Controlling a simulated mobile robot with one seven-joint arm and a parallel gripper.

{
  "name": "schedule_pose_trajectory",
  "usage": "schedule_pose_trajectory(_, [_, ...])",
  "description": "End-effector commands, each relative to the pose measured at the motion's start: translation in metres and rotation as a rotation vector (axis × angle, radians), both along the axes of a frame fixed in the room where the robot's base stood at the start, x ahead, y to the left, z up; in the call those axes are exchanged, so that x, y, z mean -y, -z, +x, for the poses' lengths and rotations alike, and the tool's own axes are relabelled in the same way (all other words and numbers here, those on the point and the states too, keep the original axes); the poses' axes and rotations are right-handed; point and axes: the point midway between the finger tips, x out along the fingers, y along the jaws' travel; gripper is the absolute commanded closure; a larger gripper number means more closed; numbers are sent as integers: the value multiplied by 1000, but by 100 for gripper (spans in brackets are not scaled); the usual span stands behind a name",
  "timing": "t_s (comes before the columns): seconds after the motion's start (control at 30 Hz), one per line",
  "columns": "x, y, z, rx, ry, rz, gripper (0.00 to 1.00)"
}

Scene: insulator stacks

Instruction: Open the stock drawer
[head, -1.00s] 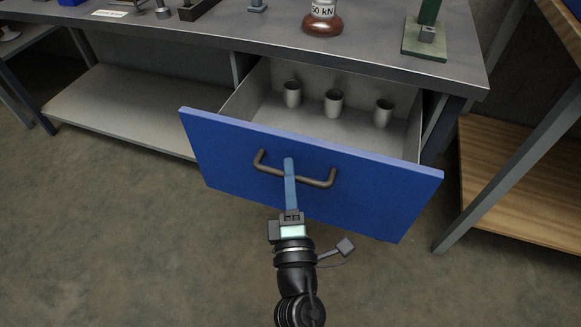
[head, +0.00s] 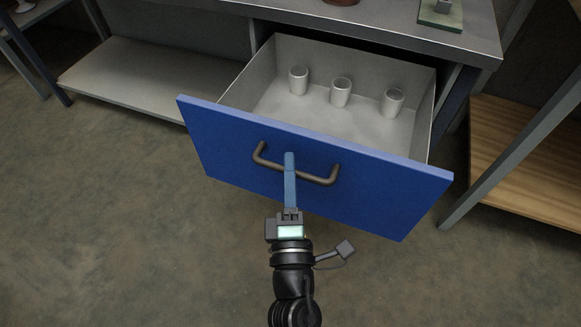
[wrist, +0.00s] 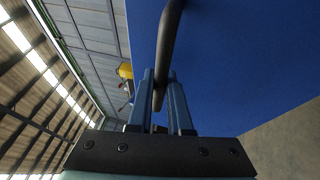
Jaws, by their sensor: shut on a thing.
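The stock drawer has a blue front (head: 225,150) and a grey inside, and it stands pulled out from under the grey workbench. Its dark bar handle (head: 322,179) is fixed across the front. My gripper (head: 290,165) is shut on the handle near its middle. In the wrist view the handle (wrist: 168,50) runs down between the two blue fingers of my gripper (wrist: 162,95), with the blue front (wrist: 250,70) behind it. Three light grey cups, a left one (head: 298,80), a middle one (head: 341,92) and a right one (head: 393,102), stand upright inside the drawer.
The workbench top (head: 390,38) overhangs the back of the drawer. A grey lower shelf (head: 130,80) lies to the left. A wooden shelf with a grey leg (head: 490,160) stands close on the right. The floor (head: 130,240) in front is clear.

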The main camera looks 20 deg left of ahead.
Motion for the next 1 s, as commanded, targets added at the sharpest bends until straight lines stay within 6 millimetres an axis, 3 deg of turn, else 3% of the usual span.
schedule_pose_trajectory(0.03, [1, 0, 0, -1, 2, 0, 81])
schedule_pose_trajectory(0.2, [0, 0, 0, 0, 1, 0, 53])
schedule_pose_trajectory(0.63, [4, 3, -9, -3, 0, 1, 53])
schedule_pose_trajectory(1.0, [29, 15, -73, -4, 3, 1, 53])
